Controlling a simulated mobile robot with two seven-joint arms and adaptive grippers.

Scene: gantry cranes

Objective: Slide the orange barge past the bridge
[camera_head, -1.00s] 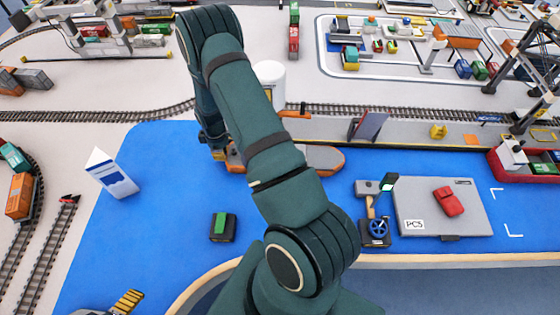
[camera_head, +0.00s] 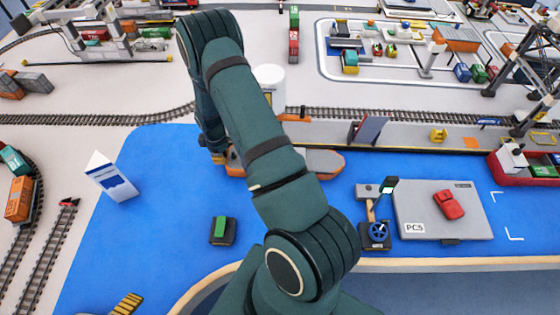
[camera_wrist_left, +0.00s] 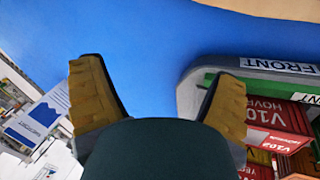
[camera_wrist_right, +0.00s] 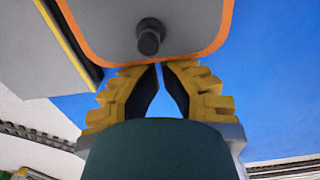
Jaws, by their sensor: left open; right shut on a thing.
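The orange barge (camera_head: 326,162) is a low grey-decked hull with an orange rim, on the blue water along the quay. My right arm hides its middle. My right gripper (camera_head: 217,156) is at its left end, its fingers mostly hidden in the head view. In the right wrist view the fingers (camera_wrist_right: 160,80) are closed together at the barge's orange edge (camera_wrist_right: 200,52), beside a dark bollard. A tilted grey-purple panel (camera_head: 369,127) on the quay may be the bridge; the barge's right tip is left of it. My left gripper (camera_wrist_left: 160,100) is open and empty; one yellow fingertip shows in the head view (camera_head: 128,303).
A white sign (camera_head: 110,178) stands on the water at left. A dark block with green top (camera_head: 222,230) is in front. A grey PC5 platform (camera_head: 430,225) with a red car and a crank stand (camera_head: 376,230) are right. The left wrist view shows a container ship (camera_wrist_left: 200,78).

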